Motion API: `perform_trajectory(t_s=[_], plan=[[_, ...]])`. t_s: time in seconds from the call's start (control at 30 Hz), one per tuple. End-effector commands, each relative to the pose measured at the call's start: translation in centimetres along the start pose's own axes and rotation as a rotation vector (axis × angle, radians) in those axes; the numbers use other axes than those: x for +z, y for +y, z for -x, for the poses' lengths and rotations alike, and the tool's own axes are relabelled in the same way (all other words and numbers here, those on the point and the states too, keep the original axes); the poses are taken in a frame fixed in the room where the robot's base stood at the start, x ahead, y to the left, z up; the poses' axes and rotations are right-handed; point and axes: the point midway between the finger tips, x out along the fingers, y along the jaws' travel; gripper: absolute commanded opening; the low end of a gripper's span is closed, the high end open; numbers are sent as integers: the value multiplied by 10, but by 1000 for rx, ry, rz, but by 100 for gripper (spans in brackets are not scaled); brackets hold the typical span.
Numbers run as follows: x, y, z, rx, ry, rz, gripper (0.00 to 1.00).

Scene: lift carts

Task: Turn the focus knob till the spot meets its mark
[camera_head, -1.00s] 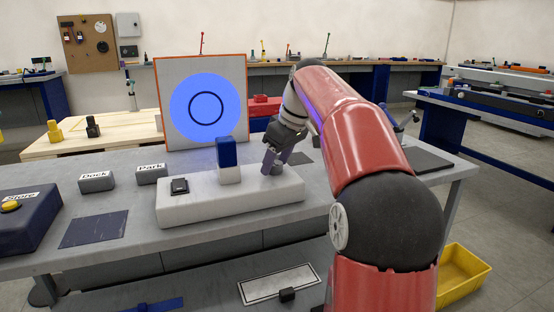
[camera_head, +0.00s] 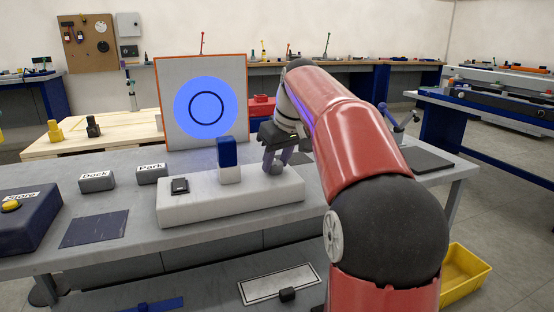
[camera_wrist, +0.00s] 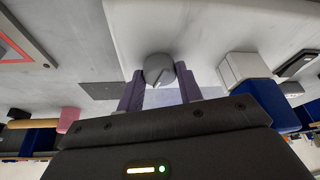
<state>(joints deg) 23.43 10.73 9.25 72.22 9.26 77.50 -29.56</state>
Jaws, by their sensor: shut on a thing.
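The spot (camera_head: 183,107) is a blue disc on an upright white screen with an orange edge (camera_head: 170,70). The mark, a dark ring (camera_head: 207,91), lies inside the disc; the spot is wider than the ring on all sides. The focus knob (camera_wrist: 158,68), round and grey with a raised pointer, shows in the wrist view; in the head view it (camera_head: 277,169) stands at the right end of a white base (camera_head: 190,210). My gripper (camera_wrist: 159,86) is shut on the knob, a finger on each side.
A blue and white block (camera_head: 228,155) stands on the base left of my gripper, near a black switch (camera_head: 180,186). Dock (camera_head: 96,182) and Park (camera_head: 152,173) blocks and a dark box with a yellow button (camera_head: 25,220) stand further left.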

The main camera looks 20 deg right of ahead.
Motion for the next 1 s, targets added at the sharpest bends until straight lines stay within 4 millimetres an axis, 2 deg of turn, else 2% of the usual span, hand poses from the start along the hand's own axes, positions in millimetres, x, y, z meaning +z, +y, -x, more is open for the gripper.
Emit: perform_trajectory(t_s=[0.5, 1.0], plan=[[-1, -4, 0, 172, 0, -409, 13], [-1, -4, 0, 244, 0, -586, 13]])
